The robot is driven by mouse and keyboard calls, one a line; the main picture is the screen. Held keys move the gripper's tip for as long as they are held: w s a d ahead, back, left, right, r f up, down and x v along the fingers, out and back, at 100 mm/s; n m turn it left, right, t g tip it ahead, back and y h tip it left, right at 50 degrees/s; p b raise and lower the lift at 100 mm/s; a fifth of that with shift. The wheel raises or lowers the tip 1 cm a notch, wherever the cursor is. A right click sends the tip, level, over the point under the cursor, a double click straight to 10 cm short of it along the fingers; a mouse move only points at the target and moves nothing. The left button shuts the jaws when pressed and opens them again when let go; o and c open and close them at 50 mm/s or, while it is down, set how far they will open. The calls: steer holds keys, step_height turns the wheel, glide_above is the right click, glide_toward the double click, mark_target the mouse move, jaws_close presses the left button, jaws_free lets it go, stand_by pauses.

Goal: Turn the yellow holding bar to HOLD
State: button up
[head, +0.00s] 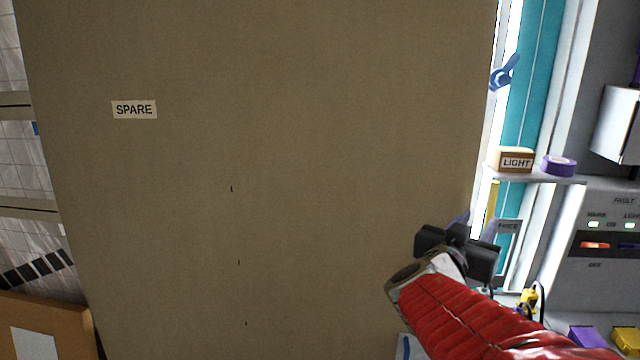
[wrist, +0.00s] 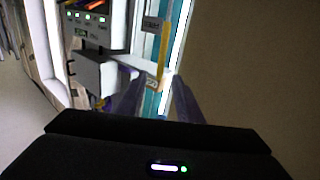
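The yellow holding bar (head: 491,207) is a narrow upright strip at the right edge of the large brown panel, partly hidden behind my gripper. It also shows in the wrist view (wrist: 164,42), beyond the fingers. A grey sign reading FREE (head: 508,226) is just right of the bar. No HOLD sign can be read. My gripper (head: 476,221) is in front of the bar's lower part. In the wrist view its two purple fingers (wrist: 156,98) stand apart with nothing seen between them up close. The bar appears ahead of the gap, not gripped.
The brown panel (head: 270,180), labelled SPARE, fills the middle. A shelf (head: 540,178) at right holds a LIGHT box (head: 512,159) and purple tape (head: 559,165). A control box (head: 606,245) with lit switches stands below. A blue clamp-like part (head: 503,74) is above.

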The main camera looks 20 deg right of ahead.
mark_target(492, 201)
steer(key=shift+d, duration=0.1)
steer(key=shift+x, duration=6.8)
steer(key=shift+w, duration=0.15)
steer(key=shift+c, duration=0.4)
jaws_close()
